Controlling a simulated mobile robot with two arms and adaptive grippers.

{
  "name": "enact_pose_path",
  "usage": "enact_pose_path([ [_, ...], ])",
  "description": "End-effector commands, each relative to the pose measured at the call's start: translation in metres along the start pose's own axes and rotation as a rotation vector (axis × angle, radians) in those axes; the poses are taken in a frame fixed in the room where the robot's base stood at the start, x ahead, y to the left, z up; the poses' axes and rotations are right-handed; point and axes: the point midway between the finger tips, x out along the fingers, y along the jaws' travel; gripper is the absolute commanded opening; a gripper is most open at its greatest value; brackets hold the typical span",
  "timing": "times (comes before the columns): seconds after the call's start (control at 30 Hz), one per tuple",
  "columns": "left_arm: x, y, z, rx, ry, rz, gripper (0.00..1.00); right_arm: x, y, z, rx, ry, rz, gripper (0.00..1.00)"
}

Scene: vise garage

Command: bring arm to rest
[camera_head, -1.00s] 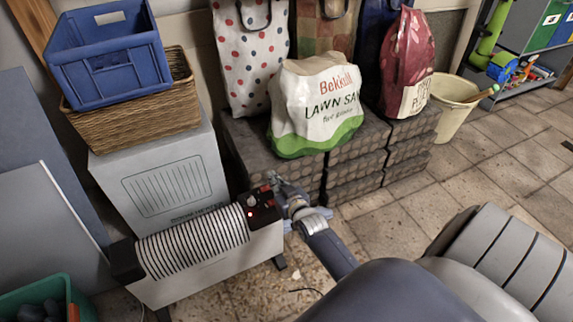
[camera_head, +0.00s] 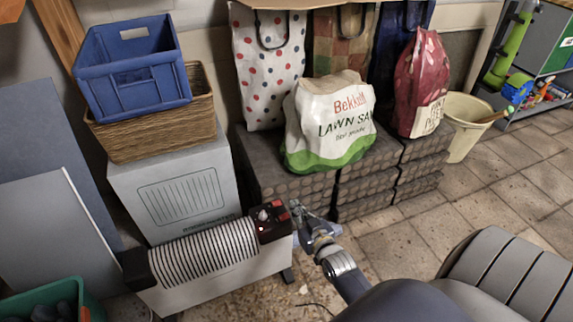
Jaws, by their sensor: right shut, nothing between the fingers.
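My right gripper (camera_head: 297,208) is shut and empty. It is just right of the red and black control panel (camera_head: 271,222) at the end of a white heater (camera_head: 215,270) with a ribbed top. I cannot tell whether the fingertips touch the panel's edge. A pale knob and a small red light show on the panel. My right arm comes in from the bottom right. My left gripper is out of view.
Stacked dark briquettes (camera_head: 285,185) bear a lawn sand bag (camera_head: 330,135) just behind the gripper. A white box (camera_head: 180,190) bears a wicker basket (camera_head: 150,135) and a blue crate (camera_head: 135,88). A cream bucket (camera_head: 462,140) stands right. The tiled floor (camera_head: 500,205) at right is clear.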

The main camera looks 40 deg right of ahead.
Motion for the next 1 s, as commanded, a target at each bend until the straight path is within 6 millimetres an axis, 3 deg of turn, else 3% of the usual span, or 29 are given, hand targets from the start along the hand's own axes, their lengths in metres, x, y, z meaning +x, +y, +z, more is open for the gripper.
enact_pose_path([
  [0.27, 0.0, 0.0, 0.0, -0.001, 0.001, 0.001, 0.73, -0.001, -0.003, 0.001, -0.002, -0.01, -0.006, 0.0],
  [0.47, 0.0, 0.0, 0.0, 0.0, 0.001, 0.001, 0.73, -0.02, -0.034, 0.008, -0.035, -0.159, -0.075, 0.0],
  [0.7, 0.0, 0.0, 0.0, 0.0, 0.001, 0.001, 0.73, -0.088, -0.085, 0.023, -0.118, -0.479, -0.182, 0.0],
  [1.0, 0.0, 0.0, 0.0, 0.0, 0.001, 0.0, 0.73, -0.181, -0.106, 0.026, -0.2, -0.779, -0.239, 0.0],
])
